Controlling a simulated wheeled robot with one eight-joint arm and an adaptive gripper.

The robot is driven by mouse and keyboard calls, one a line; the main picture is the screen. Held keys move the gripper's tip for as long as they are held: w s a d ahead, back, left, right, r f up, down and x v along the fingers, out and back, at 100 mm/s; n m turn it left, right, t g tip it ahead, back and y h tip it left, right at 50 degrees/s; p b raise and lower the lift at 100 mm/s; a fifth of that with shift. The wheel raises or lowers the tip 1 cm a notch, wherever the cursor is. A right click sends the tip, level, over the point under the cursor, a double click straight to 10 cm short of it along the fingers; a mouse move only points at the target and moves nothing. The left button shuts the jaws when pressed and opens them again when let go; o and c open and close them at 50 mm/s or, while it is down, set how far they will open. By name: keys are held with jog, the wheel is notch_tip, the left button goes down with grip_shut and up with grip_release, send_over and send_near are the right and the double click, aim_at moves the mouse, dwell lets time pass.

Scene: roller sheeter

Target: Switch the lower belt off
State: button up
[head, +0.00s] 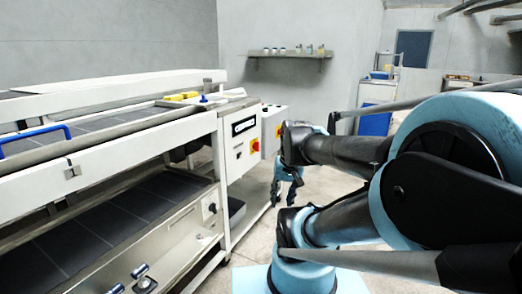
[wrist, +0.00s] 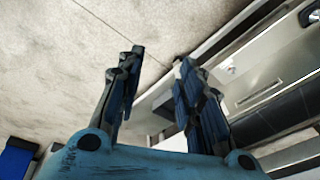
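The lower belt (head: 90,230) is a dark panelled surface low on the white machine at the left of the head view. A black knob (head: 211,208) sits on the metal side panel at the right end of this belt. A red-and-yellow switch (head: 255,146) is on the white control box above it. My gripper (head: 287,192) hangs right of the machine, apart from it. In the wrist view my gripper (wrist: 160,60) is open, with nothing between its fingers. A dark round part, perhaps a knob (wrist: 311,15), shows at the upper right there.
The upper belt (head: 85,140) has a blue handle (head: 35,139). A second control box (head: 273,130) carries another red-and-yellow switch. Metal cylinders (head: 142,275) stick out near the lower belt's front. Bare floor (head: 255,240) lies between the machine and my base.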

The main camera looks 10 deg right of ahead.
jog(key=w+a+r+m+y, duration=0.2)
jog(key=w+r+m, duration=0.15)
jog(key=w, duration=0.55)
jog(key=w+a+r+m+y, duration=0.2)
jog(key=w+r+m, duration=0.15)
jog(key=w, duration=0.55)
jog(key=w+d+m+t+y, duration=0.2)
jog(key=w+m+y, duration=0.25)
jog(key=w, duration=1.35)
jog(key=w+d+m+t, duration=0.1)
jog(key=w+d+m, duration=0.2)
jog(key=w, duration=0.4)
jog(key=m+t+y, duration=0.5)
jog(key=m, duration=0.4)
send_near(257, 146)
jog(key=x, duration=0.7)
jog(key=shift+w, duration=0.6)
jog(key=shift+a+f, duration=0.1)
grip_shut()
